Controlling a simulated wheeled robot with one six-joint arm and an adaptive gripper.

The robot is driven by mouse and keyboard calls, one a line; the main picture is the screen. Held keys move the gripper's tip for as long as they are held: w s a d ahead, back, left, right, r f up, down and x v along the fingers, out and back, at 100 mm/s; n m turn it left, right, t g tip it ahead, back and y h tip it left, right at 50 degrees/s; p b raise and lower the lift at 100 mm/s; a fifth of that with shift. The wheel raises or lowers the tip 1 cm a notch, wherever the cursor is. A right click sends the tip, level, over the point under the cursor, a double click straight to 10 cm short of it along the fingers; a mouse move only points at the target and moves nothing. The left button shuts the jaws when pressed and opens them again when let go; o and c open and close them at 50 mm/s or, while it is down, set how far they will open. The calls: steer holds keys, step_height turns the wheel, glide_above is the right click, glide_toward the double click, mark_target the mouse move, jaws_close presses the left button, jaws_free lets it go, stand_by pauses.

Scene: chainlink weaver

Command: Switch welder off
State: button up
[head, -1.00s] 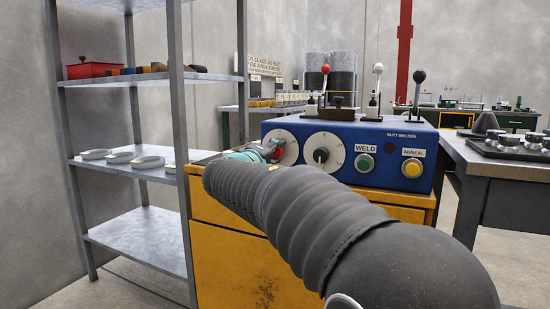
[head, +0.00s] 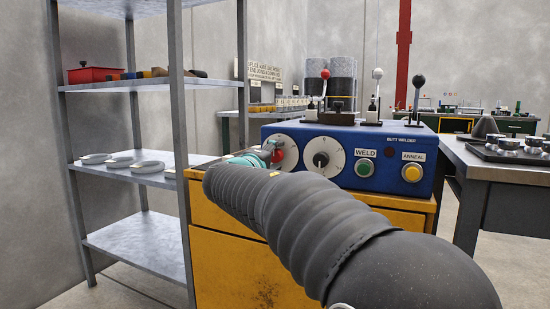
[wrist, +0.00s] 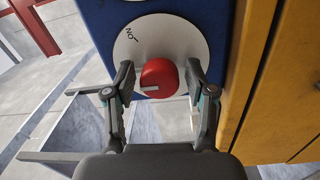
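The blue butt welder (head: 405,170) stands on a yellow cabinet. At the left of its front is a white dial (head: 287,148) with a red knob (head: 277,156), partly hidden by my gripper (head: 258,157). In the wrist view the red knob (wrist: 160,76) sits between the two fingertips of my gripper (wrist: 160,80), with a small gap on each side. The gripper is open around it. A pale mark on the knob points left in that view. The word ON and a tick are printed on the dial (wrist: 187,42), above and left of the knob.
A second dial with a black knob (head: 321,160), a green WELD button (head: 365,168) and a yellow ANNEAL button (head: 412,172) are to the right. Levers stand on top. A metal shelf (head: 140,230) stands close at left, a table (head: 480,190) at right.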

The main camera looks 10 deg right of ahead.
steer(key=shift+s+a, duration=0.1)
steer(key=v, duration=1.1)
steer(key=shift+s+a, duration=0.25)
steer(key=shift+s, duration=0.05)
steer(key=shift+f, duration=0.1)
steer(key=s+d+f+g+y+p, duration=0.1)
steer(key=s+f+g+y, duration=0.2)
steer(key=f, duration=0.4)
steer(key=s+d+f+m+g+y, duration=0.1)
steer(key=s+f+g, duration=0.1)
steer(key=s+f, duration=0.35)
steer(key=s+d+f+g+y+p, duration=0.1)
steer(key=s+f+g+y, duration=0.15)
steer(key=f, duration=0.55)
steer(key=s+d+m+y+p, duration=0.2)
steer(key=s+m+p, duration=0.1)
steer(key=s, duration=0.6)
steer(key=s+d+r+m+g+y+p, duration=0.1)
steer(key=s+m+p, duration=0.3)
steer(key=s, duration=0.6)
steer(key=shift+s+d+m+y, duration=0.25)
steer(key=shift+d+m+y, duration=0.25)
steer(key=shift+d+y, duration=0.2)
steer(key=shift+r+g, duration=0.15)
steer(key=shift+g, duration=0.1)
